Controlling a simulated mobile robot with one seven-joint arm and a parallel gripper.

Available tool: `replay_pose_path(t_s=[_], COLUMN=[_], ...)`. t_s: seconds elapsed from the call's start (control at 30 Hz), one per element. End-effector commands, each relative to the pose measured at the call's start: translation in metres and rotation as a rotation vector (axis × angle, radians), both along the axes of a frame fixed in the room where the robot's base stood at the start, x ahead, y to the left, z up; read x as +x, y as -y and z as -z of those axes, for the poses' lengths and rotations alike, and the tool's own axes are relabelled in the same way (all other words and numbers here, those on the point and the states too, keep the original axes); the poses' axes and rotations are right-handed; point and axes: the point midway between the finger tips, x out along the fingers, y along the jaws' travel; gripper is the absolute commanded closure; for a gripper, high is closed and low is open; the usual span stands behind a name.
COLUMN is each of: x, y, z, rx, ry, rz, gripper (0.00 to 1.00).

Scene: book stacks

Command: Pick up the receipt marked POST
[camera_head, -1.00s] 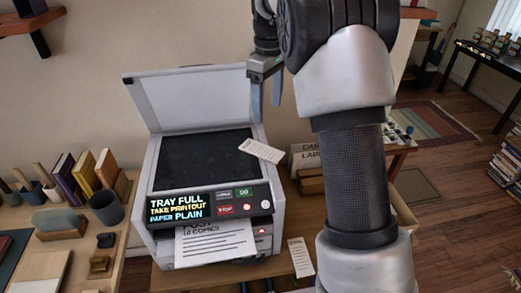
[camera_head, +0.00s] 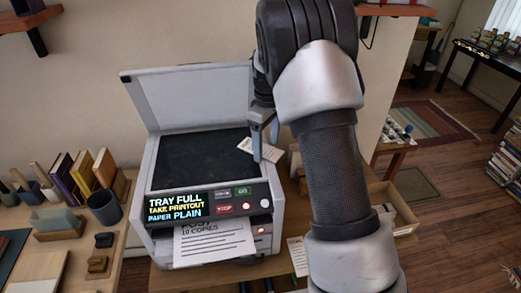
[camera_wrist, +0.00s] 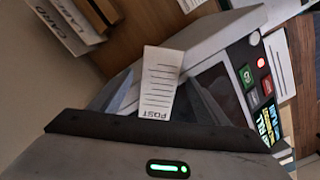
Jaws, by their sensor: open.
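The receipt marked POST (camera_wrist: 158,80) is a small white slip with printed lines. In the wrist view it shows between my two fingers, POST upside down at the near end. In the head view the receipt (camera_head: 247,146) lies at the right edge of the copier's dark glass and sticks out past it, partly hidden by my gripper. My gripper (camera_head: 263,148) is open, fingers pointing down over the receipt; in the wrist view the gripper (camera_wrist: 160,95) has one finger on each side of it. I cannot tell whether they touch it.
The copier (camera_head: 150,180) stands with its lid (camera_head: 190,95) raised. A printed sheet (camera_head: 212,242) sticks out of its front tray. Another slip (camera_head: 297,255) lies to the right, partly behind my arm. An open box (camera_head: 385,200) stands further right. Books (camera_head: 85,172) and a cup (camera_head: 104,207) are left.

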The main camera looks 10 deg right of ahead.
Motion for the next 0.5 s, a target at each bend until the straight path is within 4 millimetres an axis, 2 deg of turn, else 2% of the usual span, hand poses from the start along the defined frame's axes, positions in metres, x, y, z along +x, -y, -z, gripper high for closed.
replay_pose_path(t_s=[0.23, 0.4, 0.5], x=[0.0002, 0.0003, 0.0003], y=[-0.0001, -0.0002, -0.0002], z=[0.0014, 0.0012, 0.0011], rx=[0.000, 0.000, 0.000], ry=[0.001, 0.001, 0.001], rz=[0.000, 0.000, 0.000], gripper=[0.33, 0.62, 0.75])
